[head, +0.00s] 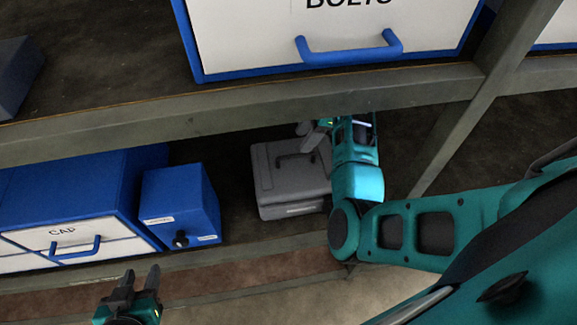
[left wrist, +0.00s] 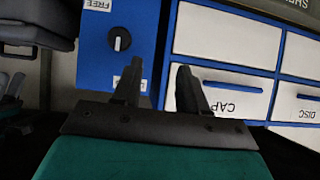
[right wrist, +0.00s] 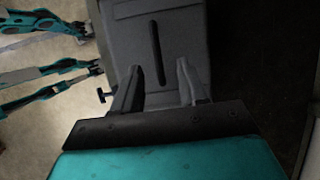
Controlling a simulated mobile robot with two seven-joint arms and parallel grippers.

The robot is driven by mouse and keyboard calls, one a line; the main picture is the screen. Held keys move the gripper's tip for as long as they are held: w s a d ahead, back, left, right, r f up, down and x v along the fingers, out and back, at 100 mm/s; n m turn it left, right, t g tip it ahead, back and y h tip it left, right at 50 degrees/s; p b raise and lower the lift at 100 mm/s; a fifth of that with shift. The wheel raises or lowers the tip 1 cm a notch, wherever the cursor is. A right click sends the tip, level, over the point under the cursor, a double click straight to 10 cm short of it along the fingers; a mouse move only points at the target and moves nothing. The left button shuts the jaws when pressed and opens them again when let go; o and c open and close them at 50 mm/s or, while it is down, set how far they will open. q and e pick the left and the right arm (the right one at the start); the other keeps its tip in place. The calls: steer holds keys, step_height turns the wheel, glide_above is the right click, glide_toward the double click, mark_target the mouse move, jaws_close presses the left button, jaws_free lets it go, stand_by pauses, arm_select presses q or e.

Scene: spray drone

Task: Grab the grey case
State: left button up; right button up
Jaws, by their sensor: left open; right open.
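The grey case (head: 285,185) sits on the lower shelf, right of a small blue box, with a dark handle on its top. My right gripper (head: 312,130) reaches in over the case from the right, beside its handle. In the right wrist view the open fingers (right wrist: 160,75) point at the case (right wrist: 183,30), with the dark handle between them in the picture; I cannot tell if they touch it. My left gripper (head: 139,281) is open and empty in front of the shelf, low in the head view. Its fingers (left wrist: 155,75) face the blue boxes.
A small blue box (head: 180,205) with a black knob stands left of the case. Blue and white CAP drawers (head: 80,225) are further left. The upper shelf edge (head: 240,112) runs above the case, carrying a BOLTS drawer (head: 260,40). A slanted post (head: 450,130) stands to the right.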

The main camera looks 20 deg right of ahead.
mark_target(296, 155)
steer(key=shift+w+a+f, duration=0.15)
steer(key=shift+a, duration=0.05)
steer(key=x, duration=0.7)
steer(key=shift+s+d+f, duration=0.1)
steer(key=shift+s+d, duration=0.1)
steer(key=shift+s, duration=0.2)
jaws_close()
steer(key=shift+w, duration=0.1)
stand_by(0.8)
